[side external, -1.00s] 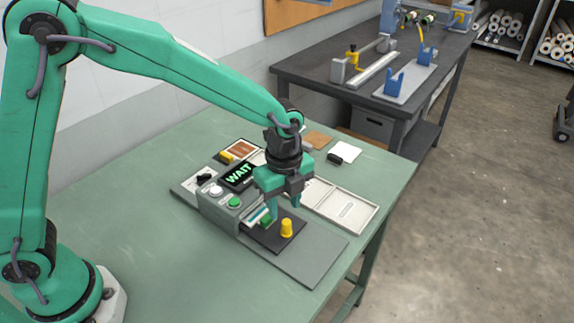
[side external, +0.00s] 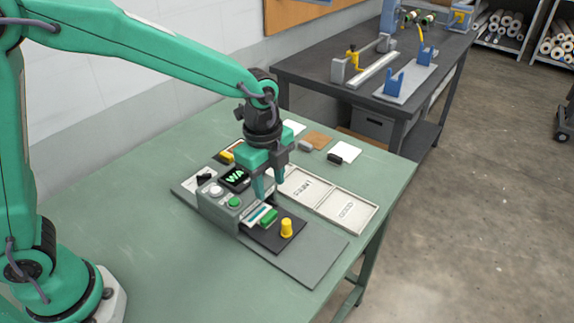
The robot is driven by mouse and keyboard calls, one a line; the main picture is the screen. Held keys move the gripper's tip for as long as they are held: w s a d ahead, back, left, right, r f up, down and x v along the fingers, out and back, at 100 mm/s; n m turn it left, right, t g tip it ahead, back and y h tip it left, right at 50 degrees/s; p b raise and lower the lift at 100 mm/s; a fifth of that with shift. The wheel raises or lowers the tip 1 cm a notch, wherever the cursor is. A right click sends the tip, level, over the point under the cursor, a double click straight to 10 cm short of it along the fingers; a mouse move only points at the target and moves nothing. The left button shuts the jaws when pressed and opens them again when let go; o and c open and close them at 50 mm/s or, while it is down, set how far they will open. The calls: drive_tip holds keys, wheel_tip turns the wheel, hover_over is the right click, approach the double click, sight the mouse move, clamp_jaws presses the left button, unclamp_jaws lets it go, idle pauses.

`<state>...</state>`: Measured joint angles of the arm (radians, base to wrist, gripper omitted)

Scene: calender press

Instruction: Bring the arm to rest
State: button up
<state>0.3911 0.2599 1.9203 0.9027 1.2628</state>
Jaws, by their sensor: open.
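My gripper (side external: 268,192) hangs pointing down above the press, its two green fingers apart with nothing between them. The press (side external: 218,208) is a grey unit on a flat base plate on the green table (side external: 130,235). It carries a dark display (side external: 235,179) with green letters, of which "WA" shows and the rest is hidden behind my gripper. A white button (side external: 216,191) and a green button (side external: 235,202) sit on its top.
Two shallow pale trays (side external: 345,208) lie to the right of the press. A white pad (side external: 342,151), a brown pad (side external: 318,140) and a dark-ended stamp-like piece (side external: 335,159) lie behind. A dark bench (side external: 330,88) with fixtures stands farther back. The table's left front is clear.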

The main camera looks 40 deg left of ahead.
drive_tip(key=s+a+r+n+t, duration=0.2)
drive_tip(key=s+a+r+n, duration=0.3)
drive_tip(key=s+a+n, duration=0.3)
drive_tip(key=s+a+r+n+t, duration=0.3)
drive_tip(key=s+a+r+n, duration=0.3)
drive_tip(key=n, duration=0.5)
drive_tip(key=shift+s+a, duration=1.05)
drive_tip(key=shift+s, duration=0.3)
